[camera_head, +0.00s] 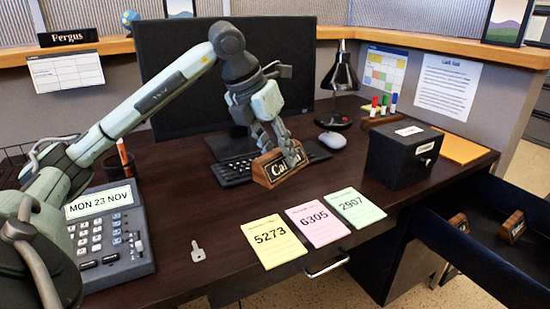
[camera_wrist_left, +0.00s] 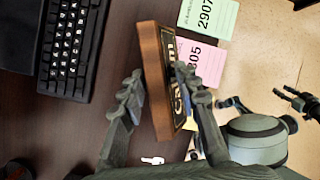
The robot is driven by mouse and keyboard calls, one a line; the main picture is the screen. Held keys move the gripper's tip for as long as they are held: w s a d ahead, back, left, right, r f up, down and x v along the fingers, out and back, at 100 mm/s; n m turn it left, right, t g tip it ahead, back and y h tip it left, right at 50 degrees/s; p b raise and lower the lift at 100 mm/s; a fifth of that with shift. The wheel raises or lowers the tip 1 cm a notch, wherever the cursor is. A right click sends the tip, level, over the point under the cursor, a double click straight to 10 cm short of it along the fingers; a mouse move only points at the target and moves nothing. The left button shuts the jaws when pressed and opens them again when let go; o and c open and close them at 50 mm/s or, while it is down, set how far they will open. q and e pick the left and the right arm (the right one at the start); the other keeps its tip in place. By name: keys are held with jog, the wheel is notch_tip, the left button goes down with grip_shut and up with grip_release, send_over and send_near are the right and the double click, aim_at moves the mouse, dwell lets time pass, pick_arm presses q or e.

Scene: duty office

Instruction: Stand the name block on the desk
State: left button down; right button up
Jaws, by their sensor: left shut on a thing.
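The name block (camera_head: 270,172) is a wooden wedge with a black face and light lettering starting "Cal", partly hidden by a finger. My left gripper (camera_head: 290,155) is shut on it, over the desk (camera_head: 180,190) in front of the keyboard. The lettering faces the head camera and reads upright, with the block slightly angled. I cannot tell whether its base touches the desk. In the left wrist view the block (camera_wrist_left: 153,75) is between the two fingers (camera_wrist_left: 155,95). A dark claw-like part of mine at that view's right edge seems to be my right gripper (camera_wrist_left: 298,103); its opening is unclear.
Yellow (camera_head: 273,240), pink (camera_head: 318,222) and green (camera_head: 355,207) notes lie along the front edge, with a key (camera_head: 197,251) to their left. A phone (camera_head: 105,230) stands left, a black box (camera_head: 402,153) right. An open drawer (camera_head: 480,240) holds wooden blocks. Bare desk lies left of the block.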

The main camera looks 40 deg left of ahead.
pick_arm(q)
jog(key=w+a+f, duration=0.1)
jog(key=w+f, duration=0.1)
jog(key=w, duration=0.1)
jog(key=w+f+p, duration=0.1)
jog(key=w+f, duration=0.1)
jog(key=w, duration=0.1)
jog(key=w+a+f, duration=0.1)
jog(key=w+f, duration=0.1)
jog(key=w, duration=0.2)
jog(key=shift+a+f, duration=0.15)
jog(key=shift+a, duration=0.2)
notch_tip(320, 180, down, 4)
jog(key=shift+f+p, duration=0.1)
jog(key=shift+p, duration=0.2)
jog(key=c, duration=1.1)
grip_release()
pick_arm(e)
jog(key=f, duration=0.4)
jog(key=shift+s+a, duration=0.15)
jog(key=shift+s, duration=0.15)
pick_arm(q)
jog(key=v, duration=1.2)
pick_arm(e)
jog(key=shift+w+r, duration=0.1)
jog(key=shift+r, duration=0.25)
jog(key=shift+f, duration=0.1)
